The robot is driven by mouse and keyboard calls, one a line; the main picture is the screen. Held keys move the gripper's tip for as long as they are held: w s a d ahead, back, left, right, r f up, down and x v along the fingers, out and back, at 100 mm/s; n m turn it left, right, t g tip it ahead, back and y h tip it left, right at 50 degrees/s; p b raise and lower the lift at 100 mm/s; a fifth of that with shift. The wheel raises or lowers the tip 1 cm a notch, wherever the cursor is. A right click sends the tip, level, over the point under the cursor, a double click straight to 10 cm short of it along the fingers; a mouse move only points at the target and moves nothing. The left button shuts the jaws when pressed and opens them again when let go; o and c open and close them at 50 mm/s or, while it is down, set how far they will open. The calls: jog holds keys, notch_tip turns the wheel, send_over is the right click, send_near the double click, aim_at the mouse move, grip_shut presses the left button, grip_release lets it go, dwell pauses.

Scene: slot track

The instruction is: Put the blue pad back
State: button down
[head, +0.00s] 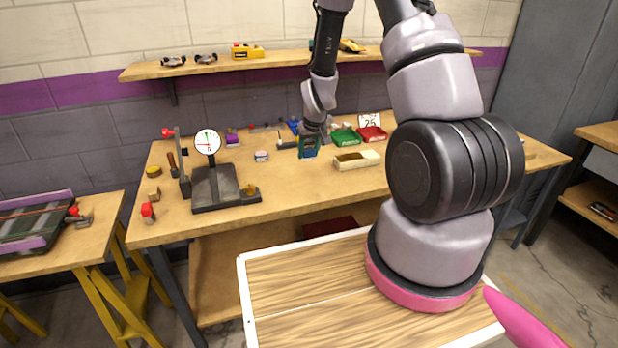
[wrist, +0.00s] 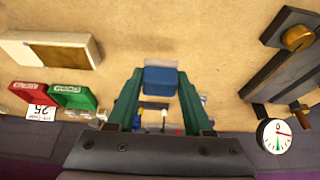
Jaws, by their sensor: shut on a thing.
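The blue pad (wrist: 160,80) is a small blue block between the green fingertips of my gripper (wrist: 160,92) in the wrist view. My gripper is shut on it, over the bare wooden bench top. In the head view my gripper (head: 308,149) is at the middle of the bench, left of a cream box and in front of the small items at the back. The pad is hard to tell apart from the fingers there. I cannot tell whether the pad touches the bench.
A dial gauge (head: 207,143) on a black stand is at left. A small car (head: 261,156) sits between. The front of the bench is clear.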

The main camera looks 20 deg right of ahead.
aim_at(307, 179)
notch_tip(307, 179, down, 8)
jog(key=shift+f, duration=0.15)
dwell(0.4)
jog(key=shift+c, duration=1.5)
grip_release()
jog(key=shift+f, duration=0.15)
